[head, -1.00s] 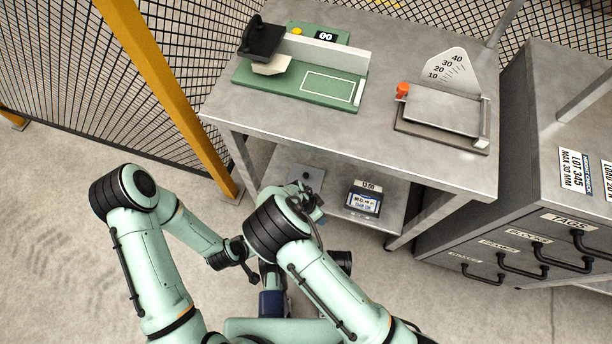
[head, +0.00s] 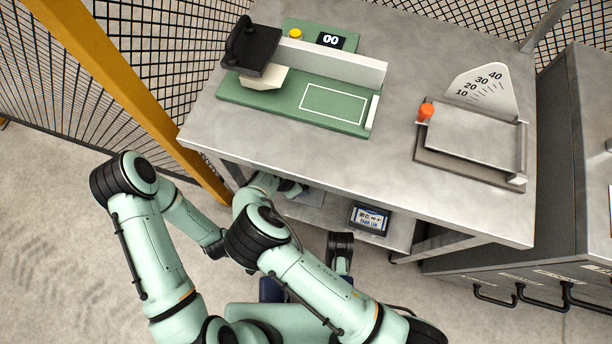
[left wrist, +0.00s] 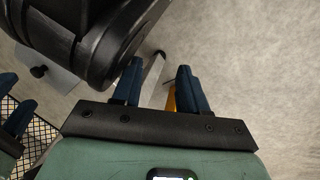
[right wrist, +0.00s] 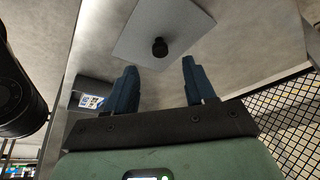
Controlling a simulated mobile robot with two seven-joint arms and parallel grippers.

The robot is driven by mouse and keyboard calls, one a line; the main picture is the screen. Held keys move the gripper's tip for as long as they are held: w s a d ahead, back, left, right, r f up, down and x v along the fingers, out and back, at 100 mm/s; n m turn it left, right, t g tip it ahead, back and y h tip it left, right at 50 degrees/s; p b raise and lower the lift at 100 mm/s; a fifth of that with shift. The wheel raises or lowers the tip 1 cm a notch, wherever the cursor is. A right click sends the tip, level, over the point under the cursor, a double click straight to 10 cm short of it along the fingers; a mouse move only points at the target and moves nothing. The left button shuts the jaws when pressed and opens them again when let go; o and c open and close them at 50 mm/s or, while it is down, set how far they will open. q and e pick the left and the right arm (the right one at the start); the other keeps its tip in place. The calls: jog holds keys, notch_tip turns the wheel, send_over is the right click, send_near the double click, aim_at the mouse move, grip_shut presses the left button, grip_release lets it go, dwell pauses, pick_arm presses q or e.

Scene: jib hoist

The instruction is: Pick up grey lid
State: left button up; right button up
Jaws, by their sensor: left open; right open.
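The grey lid is a flat square plate (right wrist: 178,20) with a black knob (right wrist: 159,47) in the right wrist view. It lies on the lower shelf under the bench. My right gripper (right wrist: 160,72) is open and empty, its blue fingers pointing toward the knob, which shows beyond and between the tips. In the head view the lid (head: 310,198) is mostly hidden by my right arm. It also shows in the left wrist view (left wrist: 58,80), near my right gripper's fingers (left wrist: 12,100). My left gripper (left wrist: 160,70) is open and empty over the floor, away from the lid.
A yellow post (head: 130,95) and mesh fence stand left; a drawer cabinet (head: 520,265) stands right.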

aim_at(306, 187)
jog(key=b+x, duration=0.1)
jog(key=x, duration=0.5)
jog(key=shift+b, duration=0.35)
pick_arm(q)
jog(key=shift+g, duration=0.7)
jog(key=s+f, duration=0.1)
jog(key=s, duration=0.1)
jog(key=s+f, duration=0.1)
jog(key=shift+s+a+f, duration=0.2)
jog(key=shift+a+f, duration=0.05)
jog(key=shift+f, duration=0.05)
pick_arm(e)
grip_shut()
